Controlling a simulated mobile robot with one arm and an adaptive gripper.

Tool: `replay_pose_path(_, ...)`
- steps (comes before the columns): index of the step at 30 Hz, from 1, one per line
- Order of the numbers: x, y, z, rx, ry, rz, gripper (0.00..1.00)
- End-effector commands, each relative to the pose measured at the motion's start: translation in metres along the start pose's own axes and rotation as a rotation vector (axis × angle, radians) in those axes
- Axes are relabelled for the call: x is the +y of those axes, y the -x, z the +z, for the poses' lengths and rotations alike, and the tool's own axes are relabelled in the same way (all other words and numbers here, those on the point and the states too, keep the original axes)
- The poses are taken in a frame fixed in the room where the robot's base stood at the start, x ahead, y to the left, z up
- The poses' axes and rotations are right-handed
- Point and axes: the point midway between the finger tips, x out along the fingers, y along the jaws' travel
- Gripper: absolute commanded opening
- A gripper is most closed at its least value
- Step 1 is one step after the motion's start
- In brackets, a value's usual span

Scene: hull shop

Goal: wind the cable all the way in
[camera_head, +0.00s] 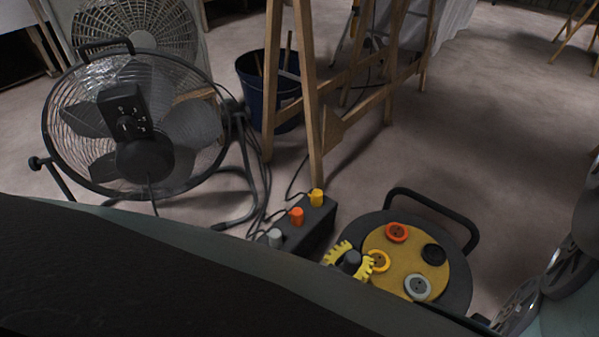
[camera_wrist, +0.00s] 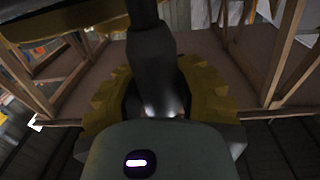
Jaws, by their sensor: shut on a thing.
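The cable reel (camera_head: 455,285) sits on the floor at the lower right of the head view, with a dark drum and a dull yellow face (camera_head: 400,257) bearing several round sockets. My gripper (camera_head: 354,263) has yellow toothed fingers closed around the reel's dark crank knob (camera_head: 350,259), at the left side of the face. In the wrist view the dark knob (camera_wrist: 150,50) stands between the two yellow fingers (camera_wrist: 205,90), and part of the reel shows at the upper left. I cannot make out any cable on the drum or a loose end leaving it.
A socket block (camera_head: 308,228) with grey, orange and yellow plugs lies left of the reel, its leads running back. A floor fan (camera_head: 135,125) stands at the left. Wooden trestles (camera_head: 305,95) and a blue bucket (camera_head: 255,85) stand behind.

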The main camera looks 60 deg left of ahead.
Motion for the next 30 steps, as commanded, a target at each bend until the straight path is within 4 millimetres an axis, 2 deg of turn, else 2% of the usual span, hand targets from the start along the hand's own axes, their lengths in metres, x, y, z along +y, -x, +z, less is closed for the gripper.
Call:
replay_pose_path(2,-0.004,0.003,0.0,-0.006,-0.002,-0.012,0.0)
replay_pose_path(3,-0.004,0.003,0.0,-0.006,-0.002,-0.012,0.26)
replay_pose_path(14,-0.002,0.002,0.0,-0.003,-0.001,-0.006,0.63)
replay_pose_path(23,-0.001,0.003,0.0,-0.002,-0.001,-0.004,0.63)
replay_pose_path(30,-0.002,0.033,0.001,-0.006,-0.001,-0.006,0.63)
